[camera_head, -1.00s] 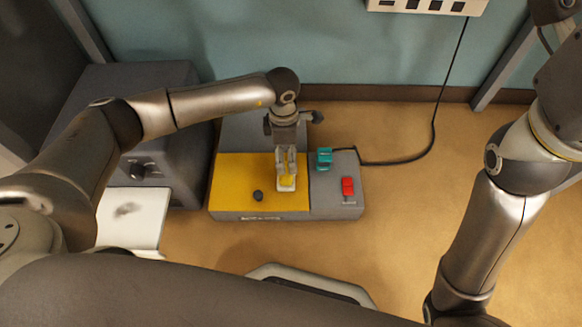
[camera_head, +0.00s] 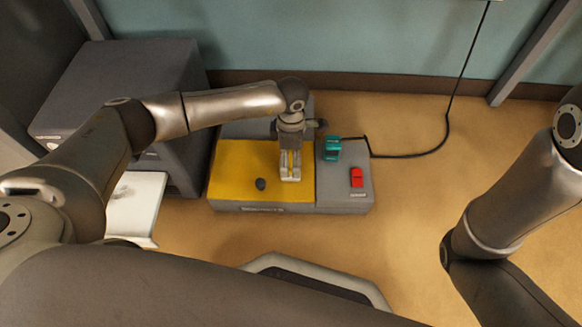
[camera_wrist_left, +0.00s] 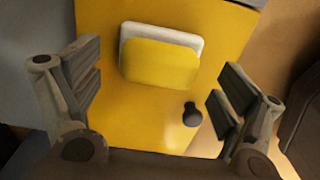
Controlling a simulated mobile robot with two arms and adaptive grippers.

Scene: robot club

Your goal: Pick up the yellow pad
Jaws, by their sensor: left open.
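The yellow pad (camera_wrist_left: 160,62) has a white border or backing and lies on the yellow panel (camera_head: 235,165) of a grey console. In the head view the pad is largely hidden by my left gripper (camera_head: 290,177), which points down over the right part of the yellow panel. In the left wrist view my left gripper (camera_wrist_left: 158,95) is open, its fingers wide apart on either side, with the pad between and beyond them. Nothing is held. My right gripper is out of view; only my right arm shows at the right.
A dark knob (camera_head: 261,184) stands up on the yellow panel, close to the left gripper's right finger in the wrist view. A teal switch (camera_head: 332,148) and a red switch (camera_head: 357,177) sit on the console's grey right part. A black cable (camera_head: 412,156) runs off behind.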

